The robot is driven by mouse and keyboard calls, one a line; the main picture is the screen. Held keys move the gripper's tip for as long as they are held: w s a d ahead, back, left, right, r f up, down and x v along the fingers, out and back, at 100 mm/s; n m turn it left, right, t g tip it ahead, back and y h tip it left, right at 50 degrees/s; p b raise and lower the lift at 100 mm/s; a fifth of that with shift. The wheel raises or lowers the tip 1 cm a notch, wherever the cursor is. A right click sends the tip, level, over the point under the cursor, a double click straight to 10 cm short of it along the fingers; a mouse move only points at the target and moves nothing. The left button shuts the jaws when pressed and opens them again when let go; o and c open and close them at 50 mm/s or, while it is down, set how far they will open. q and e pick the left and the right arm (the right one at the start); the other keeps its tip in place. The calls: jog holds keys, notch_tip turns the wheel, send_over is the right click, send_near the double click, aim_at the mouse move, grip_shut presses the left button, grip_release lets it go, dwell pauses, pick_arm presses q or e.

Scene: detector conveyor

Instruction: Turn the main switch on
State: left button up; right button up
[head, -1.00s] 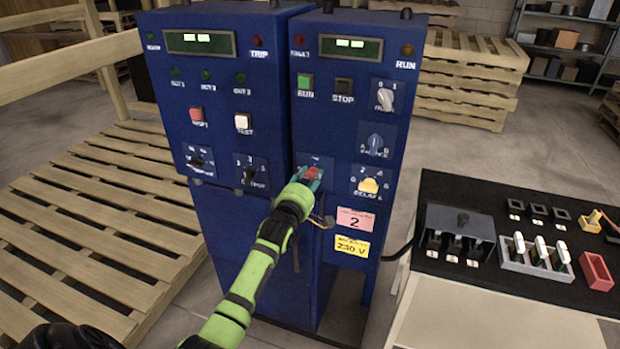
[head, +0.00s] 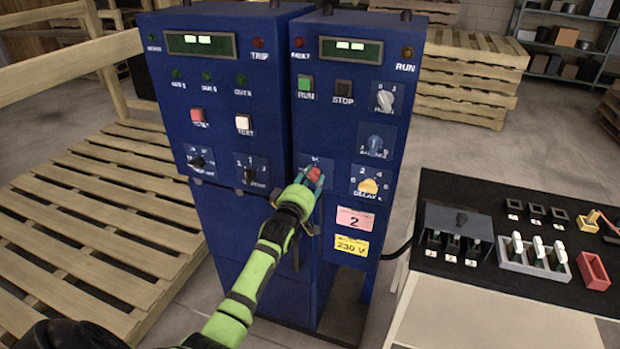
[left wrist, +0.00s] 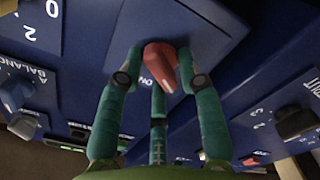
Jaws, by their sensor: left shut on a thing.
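The main switch is a red rotary knob (head: 314,174) on the front of the right blue cabinet, low on the panel and left of a yellow knob. My left gripper (head: 312,179) is at this red knob with its teal fingers closed around it. In the left wrist view the red knob (left wrist: 159,60) sits between the fingertips (left wrist: 160,71), on a blue plate. A white mark shows on the knob, and the word ON is printed beside it. The fingers hide part of the plate in the head view. My right gripper is not in view.
The yellow knob (head: 369,186) and a blue-grey knob (head: 375,144) are close to the right. The left cabinet (head: 215,100) has buttons and black knobs. A bench with a black top (head: 440,195) stands at the right. Pallets (head: 85,215) lie at the left.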

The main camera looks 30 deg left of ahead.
pick_arm(q)
jog(key=m, duration=0.5)
jog(key=shift+w+d+r+m, duration=0.1)
jog(key=shift+r+m, duration=0.3)
jog(key=m, duration=0.5)
jog(key=shift+d+f, duration=0.1)
jog(key=shift+f, duration=0.1)
jog(key=shift+m, duration=0.4)
jog(key=shift+f, duration=0.1)
jog(key=o, duration=0.8)
jog(key=shift+c, duration=0.2)
jog(key=shift+o, duration=0.8)
jog(key=shift+d+f, duration=0.1)
jog(key=shift+d, duration=0.1)
jog(key=shift+a+f, duration=0.1)
jog(key=shift+a, duration=0.1)
